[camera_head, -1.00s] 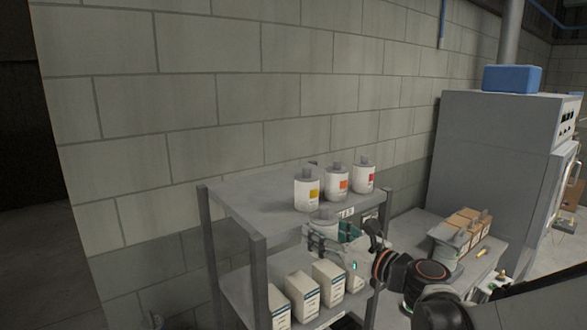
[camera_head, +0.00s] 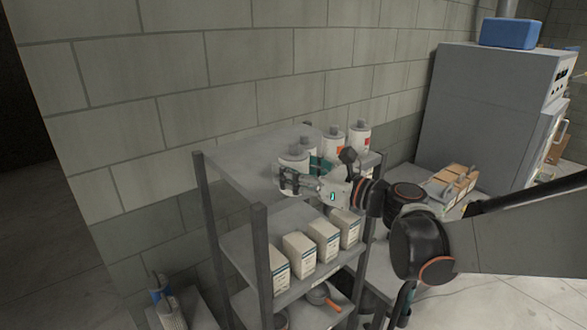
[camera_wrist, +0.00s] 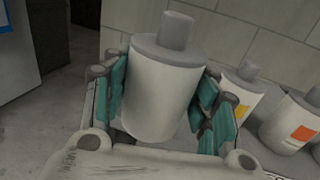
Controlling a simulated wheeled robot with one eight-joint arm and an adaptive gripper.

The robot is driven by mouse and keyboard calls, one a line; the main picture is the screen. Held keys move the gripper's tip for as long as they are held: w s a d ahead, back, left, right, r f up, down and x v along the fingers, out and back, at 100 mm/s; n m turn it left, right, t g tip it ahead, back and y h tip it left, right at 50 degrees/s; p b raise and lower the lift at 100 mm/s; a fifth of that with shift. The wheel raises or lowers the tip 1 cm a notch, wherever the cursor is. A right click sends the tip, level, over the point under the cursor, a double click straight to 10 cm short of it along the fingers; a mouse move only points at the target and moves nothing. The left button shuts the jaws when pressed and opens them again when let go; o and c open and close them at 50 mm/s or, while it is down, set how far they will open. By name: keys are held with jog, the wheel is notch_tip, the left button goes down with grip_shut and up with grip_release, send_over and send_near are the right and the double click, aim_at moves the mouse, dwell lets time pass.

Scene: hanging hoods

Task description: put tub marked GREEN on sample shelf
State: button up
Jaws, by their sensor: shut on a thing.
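My gripper (camera_wrist: 165,100) is shut on a white tub (camera_wrist: 160,85) with a grey lid and knob, its green pads on both sides. The tub is upright; no colour mark shows on the side I see. In the head view, my gripper (camera_head: 302,180) holds the tub (camera_head: 293,157) over the front part of the shelf's top board (camera_head: 240,155). I cannot tell whether its base touches the board.
White boxes (camera_head: 300,253) stand on the middle board, below my gripper. A pan with an orange handle (camera_head: 322,296) lies on the lower board. A bench with brown boxes (camera_head: 455,180) and a grey cabinet (camera_head: 490,115) are at the right. The top board's left part is clear.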

jog(key=shift+w+a+f+b, duration=0.1)
jog(key=shift+w+a+f, duration=0.1)
jog(key=shift+w+a, duration=0.75)
jog(key=shift+w+a+f+b, duration=0.15)
jog(key=shift+w+a, duration=0.45)
jog(key=shift+w, duration=0.75)
jog(key=shift+w+a+f+b, duration=0.1)
jog(key=shift+w+a+f, duration=0.1)
jog(key=shift+w+a, duration=0.75)
jog(key=shift+w+f+b, duration=0.6)
jog(key=shift+f+b, duration=0.15)
jog(key=shift+f+b, duration=0.4)
jog(key=o, duration=0.9)
